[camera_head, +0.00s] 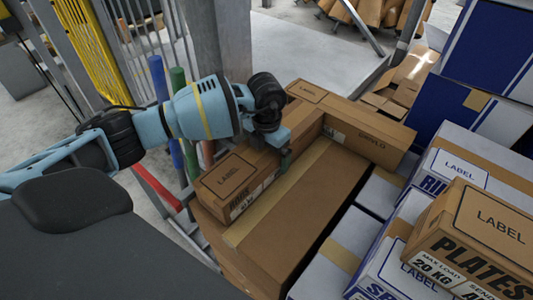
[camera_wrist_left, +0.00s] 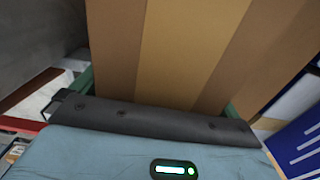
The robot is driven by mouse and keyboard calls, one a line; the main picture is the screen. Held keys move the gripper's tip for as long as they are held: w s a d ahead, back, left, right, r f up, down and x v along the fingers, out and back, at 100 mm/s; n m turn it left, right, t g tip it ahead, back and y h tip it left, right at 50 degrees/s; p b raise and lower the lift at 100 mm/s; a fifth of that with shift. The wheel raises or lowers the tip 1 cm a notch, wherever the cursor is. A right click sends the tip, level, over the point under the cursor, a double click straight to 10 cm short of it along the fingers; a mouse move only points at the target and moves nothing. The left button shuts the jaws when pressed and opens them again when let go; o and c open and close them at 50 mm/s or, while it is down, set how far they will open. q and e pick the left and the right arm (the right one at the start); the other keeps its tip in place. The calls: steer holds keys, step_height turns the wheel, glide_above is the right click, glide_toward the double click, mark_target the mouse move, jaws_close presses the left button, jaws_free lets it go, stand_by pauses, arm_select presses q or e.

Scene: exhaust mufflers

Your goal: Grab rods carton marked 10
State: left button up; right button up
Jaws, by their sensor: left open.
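No carton with a readable 10 shows. A long, narrow brown carton (camera_head: 224,182) with a LABEL panel lies on top of the stack at the left, with dark side print too small to read. My left gripper (camera_head: 275,150) is over its middle, pointing down, and hides part of it. In the left wrist view, a brown carton with a lighter tape band (camera_wrist_left: 180,50) lies between the green fingers of my open left gripper (camera_wrist_left: 158,95). I cannot tell whether the fingers touch it. My right gripper is not in view.
Another brown carton (camera_head: 368,133) adjoins at the back. A large taped carton (camera_head: 300,215) lies beside and below. White-and-blue boxes (camera_head: 460,160) and a PLATES carton (camera_head: 480,235) crowd the right. Coloured posts (camera_head: 180,110) and a yellow grille (camera_head: 90,45) stand at the left.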

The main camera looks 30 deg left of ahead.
arm_select(q)
steer(key=c, duration=1.4)
steer(key=shift+w+r, duration=0.1)
steer(key=shift+r, duration=0.05)
steer(key=shift+s+r, duration=0.25)
steer(key=s+r, duration=0.2)
steer(key=s, duration=0.2)
steer(key=s+a+r, duration=0.1)
steer(key=s+r, duration=0.2)
steer(key=s, duration=0.2)
steer(key=s+a+r+p, duration=0.1)
steer(key=s+r, duration=0.1)
steer(key=s, duration=0.2)
steer(key=shift+s+r, duration=0.2)
